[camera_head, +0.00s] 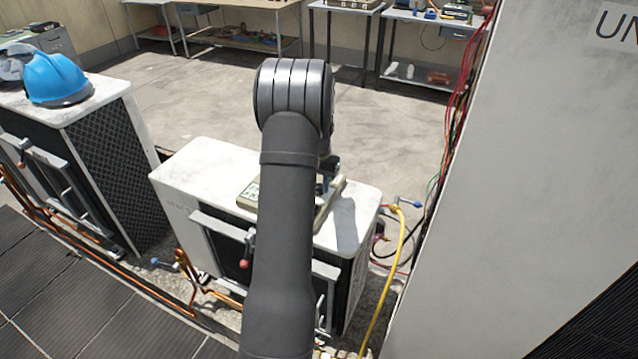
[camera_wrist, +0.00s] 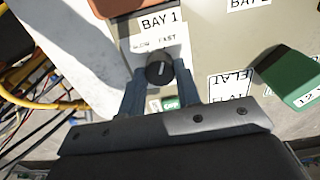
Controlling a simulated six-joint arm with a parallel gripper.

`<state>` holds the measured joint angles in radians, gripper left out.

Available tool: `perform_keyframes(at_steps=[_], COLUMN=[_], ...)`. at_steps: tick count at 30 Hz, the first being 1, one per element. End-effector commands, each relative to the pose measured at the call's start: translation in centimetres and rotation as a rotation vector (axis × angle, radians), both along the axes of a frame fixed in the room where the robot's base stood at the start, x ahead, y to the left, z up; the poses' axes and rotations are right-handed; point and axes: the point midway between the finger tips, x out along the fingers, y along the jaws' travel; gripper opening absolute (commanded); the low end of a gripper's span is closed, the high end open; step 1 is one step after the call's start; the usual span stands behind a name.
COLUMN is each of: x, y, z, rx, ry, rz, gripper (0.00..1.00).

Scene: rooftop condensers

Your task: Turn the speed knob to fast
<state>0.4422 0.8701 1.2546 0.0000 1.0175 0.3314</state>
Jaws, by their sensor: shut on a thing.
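The speed knob (camera_wrist: 156,74) is a small round black knob with a white pointer line, seen in the wrist view. It sits on a panel (camera_wrist: 215,60) under a "BAY 1" label. A white label above it (camera_wrist: 168,40) reads FAST toward the right; the word at its left is hard to read. The pointer line looks close to straight up in the picture. My gripper (camera_wrist: 160,80) has one finger on each side of the knob and is shut on it. In the head view my arm hides the knob and gripper; part of the panel (camera_head: 248,192) shows beside it.
A green block (camera_wrist: 290,78) is right of the knob, and an orange-brown part (camera_wrist: 118,6) is above left. The panel lies on a white-topped condenser (camera_head: 205,165). Another condenser (camera_head: 95,110) bears a blue hard hat (camera_head: 55,80). A tall grey cabinet (camera_head: 530,180) stands right.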

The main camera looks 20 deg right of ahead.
Motion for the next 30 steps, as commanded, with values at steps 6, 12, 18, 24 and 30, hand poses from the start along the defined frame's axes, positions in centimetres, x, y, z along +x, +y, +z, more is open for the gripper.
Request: perform_keyframes(at_steps=[6, 12, 18, 24, 30], x=[0.04, 0.05, 0.05, 0.05, 0.02], y=[-0.04, -0.05, -0.05, -0.05, -0.04], z=[0.10, 0.10, 0.10, 0.10, 0.06], rx=[-0.001, -0.001, -0.001, -0.001, 0.000], ry=[-0.002, -0.002, -0.002, -0.002, -0.001], rz=[-0.069, -0.092, -0.094, -0.094, -0.093], gripper=[0.07, 0.08, 0.07, 0.40, 0.52])
